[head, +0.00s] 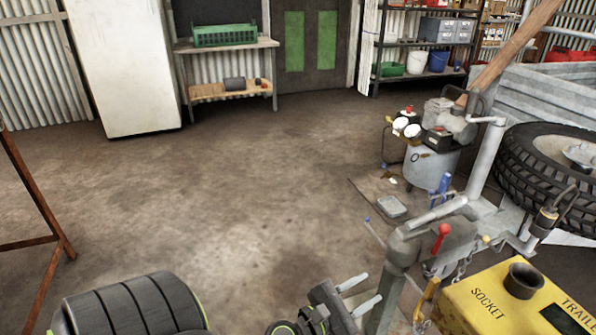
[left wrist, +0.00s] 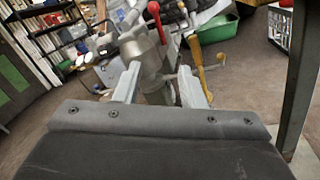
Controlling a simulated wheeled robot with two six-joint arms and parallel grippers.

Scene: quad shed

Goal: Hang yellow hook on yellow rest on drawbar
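A yellow hook (head: 427,296) hangs by a chain beside the grey drawbar post (head: 390,290), just left of the yellow socket box. It also shows in the left wrist view (left wrist: 197,58), beyond the right finger. My left gripper (head: 372,287) is open, its two pale fingers pointing at the post from the left. In the left wrist view the fingers (left wrist: 162,78) stand apart, with the grey post showing between them and nothing clearly held. A small yellow tip (head: 486,239) shows on the drawbar; I cannot tell whether it is the yellow rest. My right gripper is not in view.
A red-knobbed lever (head: 442,234) rises close to the hook. The yellow socket box (head: 490,300) fills the lower right. A tyre (head: 555,150) and a grey tank (head: 430,165) stand behind the drawbar. The floor to the left is open.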

